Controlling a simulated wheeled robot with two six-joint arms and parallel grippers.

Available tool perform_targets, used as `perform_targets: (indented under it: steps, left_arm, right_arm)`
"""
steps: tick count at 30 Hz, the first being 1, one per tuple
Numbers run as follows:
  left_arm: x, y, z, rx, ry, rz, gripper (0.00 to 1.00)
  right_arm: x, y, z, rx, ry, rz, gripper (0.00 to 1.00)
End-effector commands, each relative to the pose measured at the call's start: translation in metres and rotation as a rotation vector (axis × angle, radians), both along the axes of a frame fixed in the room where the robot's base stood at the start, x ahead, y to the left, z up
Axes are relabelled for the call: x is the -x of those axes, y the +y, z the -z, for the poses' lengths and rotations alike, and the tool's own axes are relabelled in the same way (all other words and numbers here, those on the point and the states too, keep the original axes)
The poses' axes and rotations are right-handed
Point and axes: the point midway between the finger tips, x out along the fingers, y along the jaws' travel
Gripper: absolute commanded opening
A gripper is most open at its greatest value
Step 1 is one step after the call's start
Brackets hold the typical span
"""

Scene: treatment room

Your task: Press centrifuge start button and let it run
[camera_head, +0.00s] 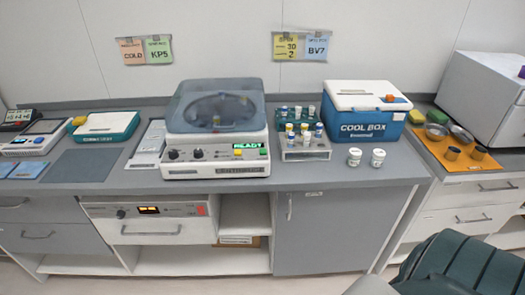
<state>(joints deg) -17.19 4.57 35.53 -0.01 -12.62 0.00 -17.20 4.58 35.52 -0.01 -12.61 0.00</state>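The centrifuge (215,160) stands on the counter in the middle of the head view. Its see-through grey lid (215,95) looks shut, with a dark round rotor and a small yellow-topped item visible through it. The front panel has dark knobs (174,154) at the left and a lit green display (246,146) reading "READY". A small coloured button (262,151) sits at the panel's right end; I cannot tell for sure that it is the start button. Neither of my grippers is in view.
Right of the centrifuge are a tube rack (304,154), two white jars (354,157) and a blue cool box (365,128). Papers (150,145) lie at its left. A dark green chair (460,262) stands at the lower right. Wall notes (301,46) read "SPIN 30 2" and "BV7".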

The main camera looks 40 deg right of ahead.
Motion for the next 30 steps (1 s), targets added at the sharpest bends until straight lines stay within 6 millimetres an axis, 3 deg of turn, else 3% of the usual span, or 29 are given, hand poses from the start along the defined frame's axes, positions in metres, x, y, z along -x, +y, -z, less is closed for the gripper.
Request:
perform_targets:
  steps: [5,14,30]
  left_arm:
    - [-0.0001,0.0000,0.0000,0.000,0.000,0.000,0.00]
    - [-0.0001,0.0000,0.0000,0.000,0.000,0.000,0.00]
    - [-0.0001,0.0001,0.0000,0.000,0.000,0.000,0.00]
  right_arm:
    - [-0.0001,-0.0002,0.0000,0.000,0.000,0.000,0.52]
    - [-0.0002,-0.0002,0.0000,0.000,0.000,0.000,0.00]
    - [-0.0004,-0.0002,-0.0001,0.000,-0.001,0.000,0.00]
